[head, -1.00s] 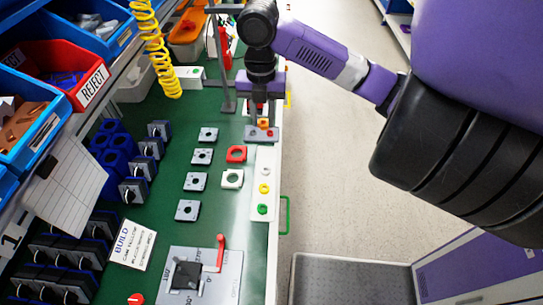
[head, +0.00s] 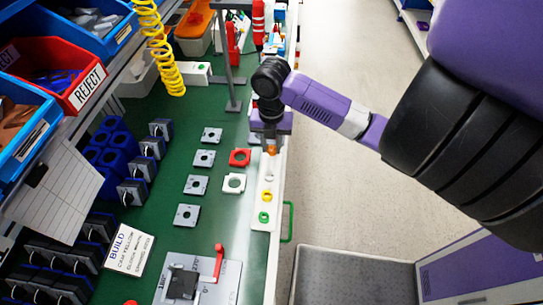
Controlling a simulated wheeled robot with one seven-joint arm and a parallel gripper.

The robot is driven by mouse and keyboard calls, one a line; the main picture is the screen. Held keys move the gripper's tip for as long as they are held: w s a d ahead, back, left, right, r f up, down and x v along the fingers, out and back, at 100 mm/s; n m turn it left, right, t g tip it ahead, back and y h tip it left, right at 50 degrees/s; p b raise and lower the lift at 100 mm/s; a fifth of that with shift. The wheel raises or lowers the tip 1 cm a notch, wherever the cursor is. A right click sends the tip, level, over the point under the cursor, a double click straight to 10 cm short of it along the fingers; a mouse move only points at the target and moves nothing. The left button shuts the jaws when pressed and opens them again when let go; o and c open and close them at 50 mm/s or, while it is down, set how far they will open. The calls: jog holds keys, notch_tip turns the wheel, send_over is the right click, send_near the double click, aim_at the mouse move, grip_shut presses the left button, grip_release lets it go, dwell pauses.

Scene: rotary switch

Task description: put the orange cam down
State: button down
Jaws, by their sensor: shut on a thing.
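The orange cam (head: 271,149) shows as a small orange spot just under my gripper (head: 271,144), which is shut on it. My gripper points down over the far end of a white strip tray (head: 256,222). The tray holds a yellow ring cam (head: 267,196) and a green ring cam (head: 264,217), with a pale spot beyond them. I cannot tell whether the orange cam touches the tray. The fingers are small and partly hidden by the wrist.
Grey square plates (head: 204,158) lie in a column left of the tray, beside a red plate (head: 239,157) and a white plate (head: 234,183). A grey fixture with a red lever (head: 218,258) stands in front. A thin metal post (head: 230,75) rises behind. Bins line the left.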

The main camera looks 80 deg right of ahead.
aim_at(271, 163)
jog(key=shift+f, duration=2.95)
jog(key=shift+f, duration=0.2)
jog(key=c, duration=1.4)
grip_release()
jog(key=shift+r, duration=0.15)
notch_tip(271, 163, up, 12)
jog(key=b, duration=0.1)
